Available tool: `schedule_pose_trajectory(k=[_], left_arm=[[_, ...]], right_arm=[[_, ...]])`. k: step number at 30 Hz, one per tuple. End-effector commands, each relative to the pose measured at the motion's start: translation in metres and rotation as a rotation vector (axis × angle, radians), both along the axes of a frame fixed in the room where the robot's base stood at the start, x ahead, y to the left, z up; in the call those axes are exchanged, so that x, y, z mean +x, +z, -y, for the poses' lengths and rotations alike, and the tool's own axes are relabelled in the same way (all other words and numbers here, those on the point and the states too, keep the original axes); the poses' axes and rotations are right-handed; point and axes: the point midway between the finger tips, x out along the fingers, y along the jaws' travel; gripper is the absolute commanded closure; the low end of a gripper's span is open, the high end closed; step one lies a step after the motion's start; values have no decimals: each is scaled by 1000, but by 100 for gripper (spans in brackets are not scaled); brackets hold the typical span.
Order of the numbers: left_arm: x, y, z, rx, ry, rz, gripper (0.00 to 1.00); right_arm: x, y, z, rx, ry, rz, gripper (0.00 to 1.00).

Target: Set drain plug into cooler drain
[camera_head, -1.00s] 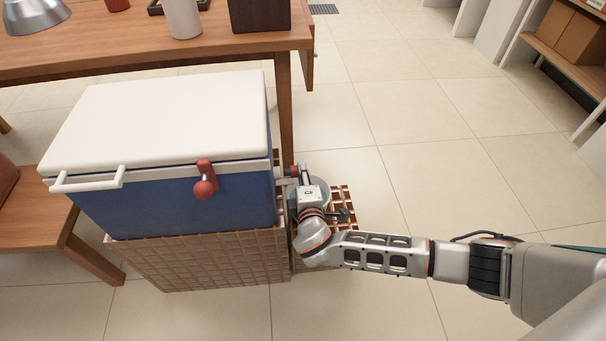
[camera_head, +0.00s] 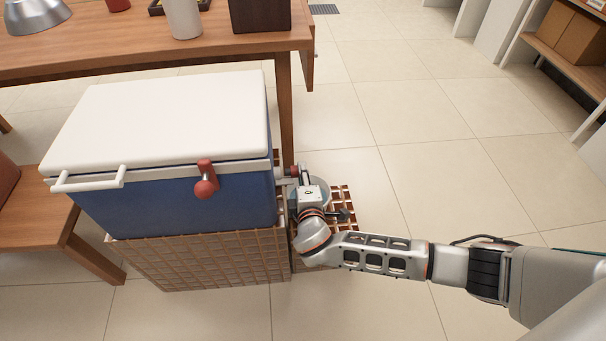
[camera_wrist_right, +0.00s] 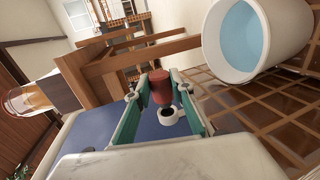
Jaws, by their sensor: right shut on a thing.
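The blue cooler (camera_head: 200,212) with a closed white lid (camera_head: 170,115) stands at the left in the head view. In the right wrist view its blue side (camera_wrist_right: 95,130) bears a white drain ring (camera_wrist_right: 171,118) with a dark hole. My right gripper (camera_head: 296,172) is beside the cooler's right side. In the wrist view the right gripper (camera_wrist_right: 160,82) is shut on the red drain plug (camera_wrist_right: 159,88). The plug appears close to the drain's hole; I cannot tell whether they touch. My left gripper is not in view.
The cooler rests on a lattice-sided stand (camera_head: 205,262). A white round container, light blue inside (camera_wrist_right: 262,35), stands near the gripper. A wooden table (camera_head: 110,52) is behind; floor at right is clear.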

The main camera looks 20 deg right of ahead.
Motion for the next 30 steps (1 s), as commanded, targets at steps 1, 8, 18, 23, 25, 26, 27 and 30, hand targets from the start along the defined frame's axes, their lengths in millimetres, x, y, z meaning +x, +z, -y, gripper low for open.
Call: schedule_pose_trajectory(k=[1,8,18,23,25,26,27,30], left_arm=[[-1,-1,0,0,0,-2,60],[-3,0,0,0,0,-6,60],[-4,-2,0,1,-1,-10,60],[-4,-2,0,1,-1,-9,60],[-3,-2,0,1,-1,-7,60],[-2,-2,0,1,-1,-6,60],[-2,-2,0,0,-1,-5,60],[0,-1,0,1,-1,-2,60]], right_arm=[[0,0,0,0,0,1,98],[0,1,-1,1,1,0,98],[0,0,0,0,0,1,98],[1,0,-2,0,0,0,98],[1,0,-4,0,0,1,98],[1,0,-4,0,0,1,98],[2,0,-5,0,0,1,98],[2,0,-8,0,0,0,98]])
